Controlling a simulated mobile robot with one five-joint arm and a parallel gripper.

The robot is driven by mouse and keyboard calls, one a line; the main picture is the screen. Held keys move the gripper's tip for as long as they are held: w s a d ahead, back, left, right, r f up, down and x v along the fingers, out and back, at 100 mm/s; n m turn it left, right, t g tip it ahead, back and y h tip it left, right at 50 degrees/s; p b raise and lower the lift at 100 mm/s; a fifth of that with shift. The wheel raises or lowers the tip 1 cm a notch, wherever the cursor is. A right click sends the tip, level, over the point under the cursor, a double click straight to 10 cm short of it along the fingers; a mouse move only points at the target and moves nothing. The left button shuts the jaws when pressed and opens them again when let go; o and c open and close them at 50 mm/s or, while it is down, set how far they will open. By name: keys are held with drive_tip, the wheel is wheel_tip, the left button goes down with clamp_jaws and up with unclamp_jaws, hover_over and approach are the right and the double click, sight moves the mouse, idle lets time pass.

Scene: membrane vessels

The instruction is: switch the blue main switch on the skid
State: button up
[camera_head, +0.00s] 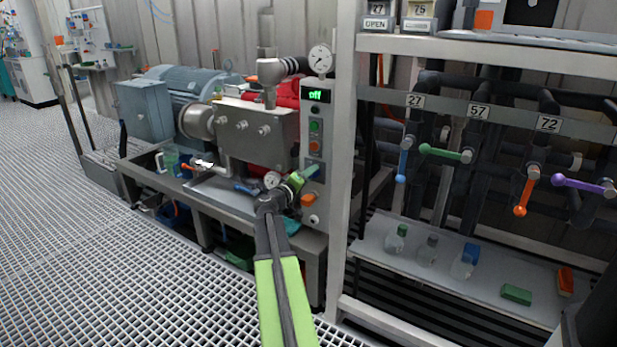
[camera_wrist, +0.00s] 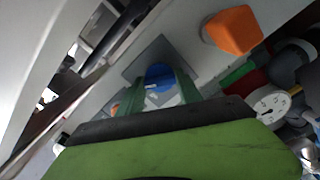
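The blue main switch (camera_wrist: 160,76) is a round knob on a grey square plate. In the wrist view it lies between the far ends of my gripper's (camera_wrist: 160,88) two green fingers, which are apart. I cannot tell whether they touch it. In the head view my gripper (camera_head: 300,181) reaches the lower part of the skid's pale control panel (camera_head: 341,130). The blue switch (camera_head: 312,171) shows there partly behind the gripper. The panel's display (camera_head: 315,95) reads "off" in green.
An orange knob (camera_wrist: 234,30) sits close beside the switch; it also shows low on the panel (camera_head: 308,200). A round gauge (camera_wrist: 271,107) is near the fingers. A rack post (camera_head: 346,150) stands close right of the panel. Grating floor (camera_head: 80,240) is clear at left.

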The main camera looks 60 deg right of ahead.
drive_tip(key=c, duration=0.7)
drive_tip(key=shift+a, duration=0.25)
drive_tip(key=shift+c, duration=0.4)
drive_tip(key=shift+d, duration=0.25)
drive_tip(key=n, duration=0.4)
drive_tip(key=shift+n, duration=0.4)
drive_tip(key=n, duration=0.3)
drive_tip(key=shift+n, duration=2.2)
